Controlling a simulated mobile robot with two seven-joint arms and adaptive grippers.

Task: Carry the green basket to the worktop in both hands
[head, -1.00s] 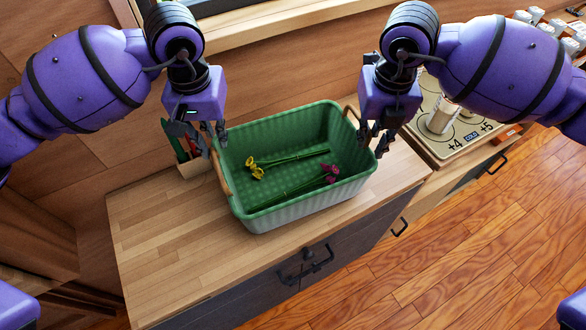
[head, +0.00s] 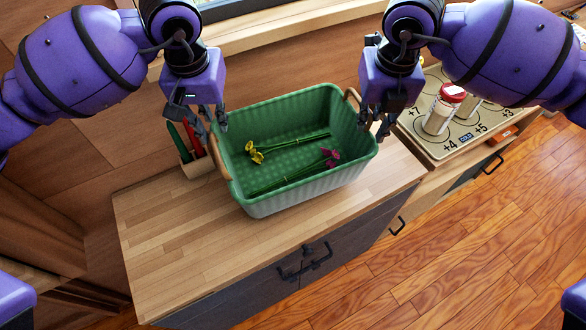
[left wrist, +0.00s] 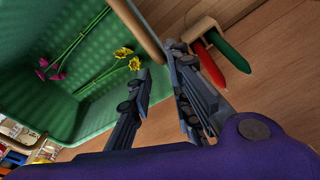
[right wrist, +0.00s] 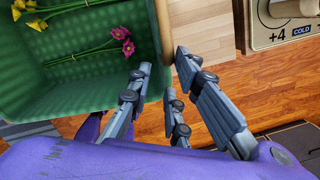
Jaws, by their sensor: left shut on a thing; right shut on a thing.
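The green basket (head: 298,199), with a pale outside and two wooden handles, is upright over the wooden worktop (head: 170,240); whether its base touches the wood I cannot tell. Several yellow and magenta flowers (head: 285,155) lie inside. My left gripper (head: 207,122) is shut on the left handle (head: 218,155), which also shows between its fingers in the left wrist view (left wrist: 137,30). My right gripper (head: 374,122) is shut on the right handle (head: 353,97), seen at the fingers in the right wrist view (right wrist: 163,30).
A small wooden holder (head: 196,168) with red and green tools stands left of the basket by the wall. At the right, a marked board (head: 445,148) holds a red-lidded jar (head: 440,113). The worktop's left and front parts are clear. Drawer handles project from its front.

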